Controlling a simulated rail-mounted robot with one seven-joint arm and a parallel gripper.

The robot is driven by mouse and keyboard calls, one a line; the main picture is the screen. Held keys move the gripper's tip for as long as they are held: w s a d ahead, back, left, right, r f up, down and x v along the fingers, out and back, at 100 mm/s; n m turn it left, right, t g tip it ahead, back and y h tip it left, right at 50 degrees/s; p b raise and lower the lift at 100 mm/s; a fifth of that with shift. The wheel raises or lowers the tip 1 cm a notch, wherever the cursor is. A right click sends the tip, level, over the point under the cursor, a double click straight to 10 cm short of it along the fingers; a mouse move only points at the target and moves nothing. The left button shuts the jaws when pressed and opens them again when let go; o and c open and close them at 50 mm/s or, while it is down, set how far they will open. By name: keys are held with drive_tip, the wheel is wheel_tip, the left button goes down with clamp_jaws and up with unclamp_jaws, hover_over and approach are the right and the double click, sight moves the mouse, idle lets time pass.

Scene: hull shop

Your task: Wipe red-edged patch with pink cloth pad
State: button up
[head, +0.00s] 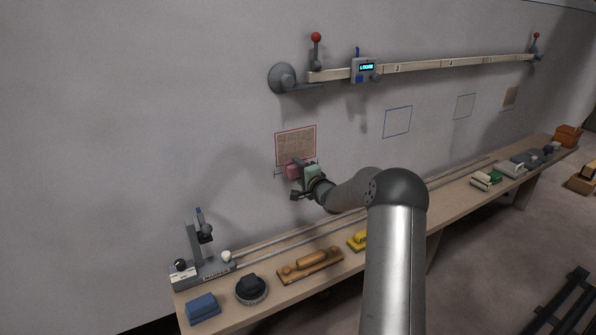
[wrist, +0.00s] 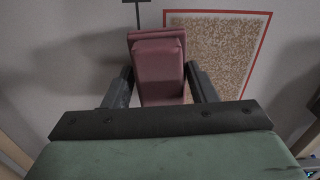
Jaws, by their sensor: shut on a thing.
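The red-edged patch (head: 296,143) is a brown, speckled square on the grey wall, left of the middle in the head view. It also shows at the upper right of the wrist view (wrist: 222,50). My gripper (head: 297,180) is at the patch's lower edge. Its two dark fingers are shut on the pink cloth pad (wrist: 158,60), one on each side. I cannot tell whether the pad touches the wall. Part of the patch is hidden behind the pad and gripper.
A bench (head: 225,313) runs along the wall below, with a blue block (head: 203,308), a round dark brush (head: 251,289), a wooden float (head: 311,265) and a stand (head: 195,250). A rail (head: 430,66) with a display box (head: 364,69) is above. Other outlined squares (head: 397,121) lie rightward.

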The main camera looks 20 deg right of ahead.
sight(290, 128)
drive_tip(key=shift+w+a, duration=0.1)
drive_tip(key=shift+w, duration=0.85)
drive_tip(key=shift+p, duration=0.3)
drive_tip(key=shift+w+r+p, duration=0.2)
drive_tip(key=shift+r+p, duration=5.45)
drive_tip(key=shift+r, duration=1.05)
drive_tip(key=shift+s+f+b, duration=0.2)
drive_tip(key=shift+f+b, duration=3.65)
drive_tip(key=shift+f, duration=2.95)
drive_tip(key=shift+o, duration=1)
drive_tip(key=shift+c, duration=1)
drive_tip(key=shift+s+r, duration=0.1)
drive_tip(key=shift+s, duration=0.05)
